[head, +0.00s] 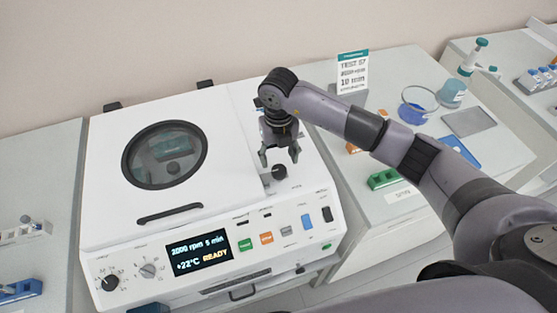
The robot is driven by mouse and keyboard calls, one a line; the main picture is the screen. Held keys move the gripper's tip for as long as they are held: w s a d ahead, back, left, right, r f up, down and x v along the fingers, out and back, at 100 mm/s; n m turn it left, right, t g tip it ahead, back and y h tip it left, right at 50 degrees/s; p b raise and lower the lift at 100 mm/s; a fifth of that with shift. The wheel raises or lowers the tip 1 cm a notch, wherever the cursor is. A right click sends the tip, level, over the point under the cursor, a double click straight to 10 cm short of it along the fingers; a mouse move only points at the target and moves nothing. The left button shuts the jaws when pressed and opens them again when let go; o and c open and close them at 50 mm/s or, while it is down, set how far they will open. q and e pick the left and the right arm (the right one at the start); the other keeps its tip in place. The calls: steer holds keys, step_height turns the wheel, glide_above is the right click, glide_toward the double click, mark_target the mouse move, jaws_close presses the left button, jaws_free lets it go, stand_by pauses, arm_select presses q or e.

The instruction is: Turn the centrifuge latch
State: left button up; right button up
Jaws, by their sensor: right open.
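The white centrifuge (105,215) stands in the middle with its lid (205,135) down; the lid has a round dark-rimmed window and a dark handle bar. The latch, a dark round knob (279,172), sits on the top surface to the right of the lid. My right gripper (279,160) points down just above the knob, with its fingers apart and nothing visible between them. Whether a fingertip touches the knob is hard to tell. My left gripper does not show.
The front panel has a display (200,254) reading "2000 rpm 5 min" and "READY". On the right bench are a sign (352,72), a green rack (384,179) and a glass dish (418,100). A blue rack (20,291) is on the left bench.

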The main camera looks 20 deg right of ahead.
mark_target(279, 168)
step_height(279, 168, down, 4)
steer(key=shift+s+r+p, duration=0.15)
steer(key=shift+r+p, duration=0.05)
steer(key=shift+p, duration=0.2)
steer(key=shift+f, duration=0.5)
steer(key=c, duration=1.1)
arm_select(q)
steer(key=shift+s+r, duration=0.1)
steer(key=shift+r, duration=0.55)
arm_select(e)
steer(key=shift+c, duration=0.2)
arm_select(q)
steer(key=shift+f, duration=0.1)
